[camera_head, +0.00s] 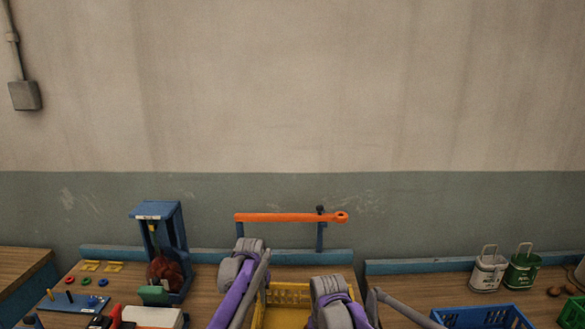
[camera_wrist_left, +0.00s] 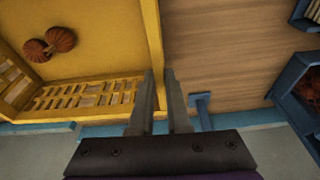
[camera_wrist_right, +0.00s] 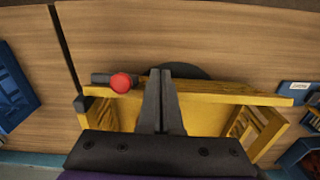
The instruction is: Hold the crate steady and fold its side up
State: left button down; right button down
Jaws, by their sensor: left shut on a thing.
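The yellow crate (camera_head: 290,293) stands on the bench in front of me, partly hidden by my arms. In the left wrist view, my left gripper (camera_wrist_left: 160,75) is shut on the rim of a crate wall (camera_wrist_left: 153,25). A dark latch with a red knob (camera_wrist_right: 121,82) is left of the fingertips.
A blue stand (camera_head: 172,235) with a reddish bundle is left of the crate. An orange bar (camera_head: 285,217) stands behind it. Small parts and a pegboard (camera_head: 72,302) lie at left. A blue crate (camera_head: 485,317) and two tins (camera_head: 488,271) are at right.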

jog(key=shift+w, duration=0.1)
jog(key=shift+w+r, duration=0.3)
jog(key=shift+w, duration=0.7)
jog(key=shift+w+r, duration=0.1)
jog(key=shift+w, duration=0.85)
